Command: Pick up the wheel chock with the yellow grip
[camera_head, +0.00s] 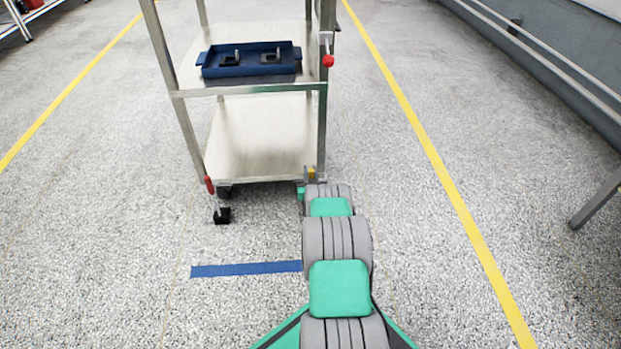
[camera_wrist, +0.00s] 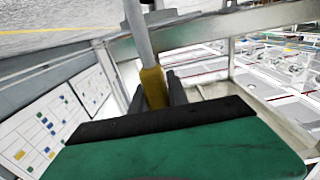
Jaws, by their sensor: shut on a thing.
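The wheel chock's yellow grip (camera_wrist: 153,86) stands between the two fingers of my gripper (camera_wrist: 154,92) in the wrist view, with a grey rod running on from it to the top of the picture. My gripper is shut on this grip. In the head view, the yellow grip (camera_head: 311,173) shows small by the cart's lower right front corner, just beyond my arm. The chock's block is hidden there by my arm, and I cannot tell whether it touches the floor.
The metal cart (camera_head: 262,150) stands close ahead, with a blue tray (camera_head: 250,69) on its upper shelf. A red grip (camera_head: 209,185) rises from a black block (camera_head: 222,216) at its left front. A red knob (camera_head: 328,61) is on the right post. Floor to both sides is clear.

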